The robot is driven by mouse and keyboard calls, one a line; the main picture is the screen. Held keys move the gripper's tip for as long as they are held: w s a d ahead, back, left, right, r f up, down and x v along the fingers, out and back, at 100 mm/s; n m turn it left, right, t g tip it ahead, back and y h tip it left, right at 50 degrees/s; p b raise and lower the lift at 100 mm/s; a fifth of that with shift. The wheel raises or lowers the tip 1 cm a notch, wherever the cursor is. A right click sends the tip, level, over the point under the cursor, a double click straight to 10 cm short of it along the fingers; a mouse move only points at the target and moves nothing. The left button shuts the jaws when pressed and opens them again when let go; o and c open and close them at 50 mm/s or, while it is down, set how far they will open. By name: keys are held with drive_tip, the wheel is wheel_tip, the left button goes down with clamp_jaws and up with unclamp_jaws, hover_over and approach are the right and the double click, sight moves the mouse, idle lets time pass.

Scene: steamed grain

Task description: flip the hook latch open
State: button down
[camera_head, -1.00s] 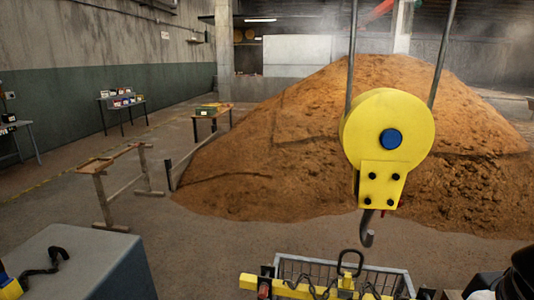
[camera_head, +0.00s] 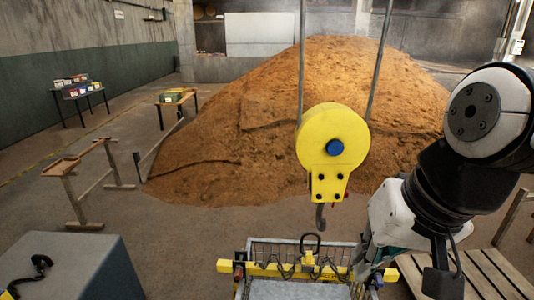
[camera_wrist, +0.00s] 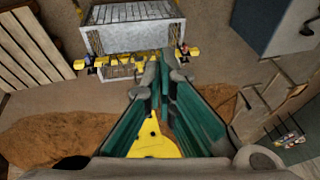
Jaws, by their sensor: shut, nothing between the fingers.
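A yellow hook block (camera_head: 334,140) with a blue hub hangs upright from two cables. Its grey hook (camera_head: 320,216) hangs below it, above the lifting ring (camera_head: 310,243). The latch on the hook is too small to tell. My gripper (camera_head: 362,283) is to the right of and below the hook in the head view, apart from it, pointing downward. In the wrist view my shut gripper (camera_wrist: 161,74) has nothing between its tips. The yellow block (camera_wrist: 155,143) shows behind its teal fingers, partly hidden; the hook is not clear there.
A yellow spreader bar (camera_head: 262,268) with chains lies over a wire basket (camera_head: 247,290) below the hook. A grain heap (camera_head: 250,120) fills the back. A grey box (camera_head: 75,265) stands at front left, a wooden pallet (camera_head: 485,272) at right.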

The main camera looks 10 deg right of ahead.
drive_tip(key=w+d+f+m+t+y+b, duration=0.1)
drive_tip(key=w+d+f+m+y, duration=0.1)
drive_tip(key=w+m, duration=0.7)
drive_tip(key=w+d+f+m+t+y, duration=0.1)
drive_tip(key=w+d+f+m, duration=0.15)
drive_tip(key=w+m, duration=0.6)
drive_tip(key=w+d+f+m+t+h, duration=0.1)
drive_tip(key=w+d+f+m, duration=0.3)
drive_tip(key=d, duration=0.3)
drive_tip(key=w+d+f+m+t+h+b, duration=0.1)
drive_tip(key=w+d+f+m, duration=0.3)
drive_tip(key=w+d+m, duration=0.15)
drive_tip(key=w+d+f+m+t, duration=0.1)
drive_tip(key=w+d+f+m, duration=0.3)
drive_tip(key=d, duration=0.3)
drive_tip(key=w+r+x, duration=0.1)
drive_tip(key=x, duration=1.1)
drive_tip(key=shift+w, duration=0.6)
drive_tip(key=shift+r+n, duration=0.15)
drive_tip(key=shift+n, duration=0.15)
